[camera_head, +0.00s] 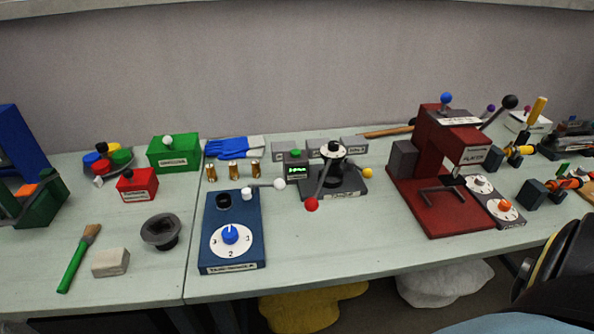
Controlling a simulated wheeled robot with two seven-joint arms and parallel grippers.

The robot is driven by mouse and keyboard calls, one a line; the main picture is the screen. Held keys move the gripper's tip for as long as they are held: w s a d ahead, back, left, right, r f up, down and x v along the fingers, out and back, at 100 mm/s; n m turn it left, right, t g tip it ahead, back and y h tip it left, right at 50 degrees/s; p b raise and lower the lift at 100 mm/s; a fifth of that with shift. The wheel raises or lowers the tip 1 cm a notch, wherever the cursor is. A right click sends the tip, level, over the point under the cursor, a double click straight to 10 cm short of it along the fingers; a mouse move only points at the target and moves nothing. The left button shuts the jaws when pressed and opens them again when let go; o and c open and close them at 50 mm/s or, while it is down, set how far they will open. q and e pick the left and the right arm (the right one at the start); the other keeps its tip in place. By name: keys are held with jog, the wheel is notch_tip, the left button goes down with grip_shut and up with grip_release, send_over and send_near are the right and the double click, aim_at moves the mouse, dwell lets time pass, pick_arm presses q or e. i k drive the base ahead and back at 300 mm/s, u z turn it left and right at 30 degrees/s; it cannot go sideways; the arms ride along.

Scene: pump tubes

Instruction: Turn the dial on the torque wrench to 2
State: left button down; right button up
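A blue box (247,215) with a label on its front edge, apparently the torque wrench, stands left of the middle of the bench. On its top is a round white dial face (217,248) with a blue knob (230,234) at its centre. The face shows 3 at the left, 2 at the front and 1 at the right. The knob's pointing direction is too small to tell. Behind the dial are a black socket (223,201) and a grey lever with a white ball (280,183).
A black cup (161,231) is left of the blue box. Several brass pieces (233,171) stand behind. A red press (440,175) stands further right. Bare bench (345,245) lies between the box and press.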

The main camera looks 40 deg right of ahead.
aim_at(333, 146)
jog(key=u, duration=1.55)
jog(key=k, duration=2.5)
jog(key=z, duration=1.3)
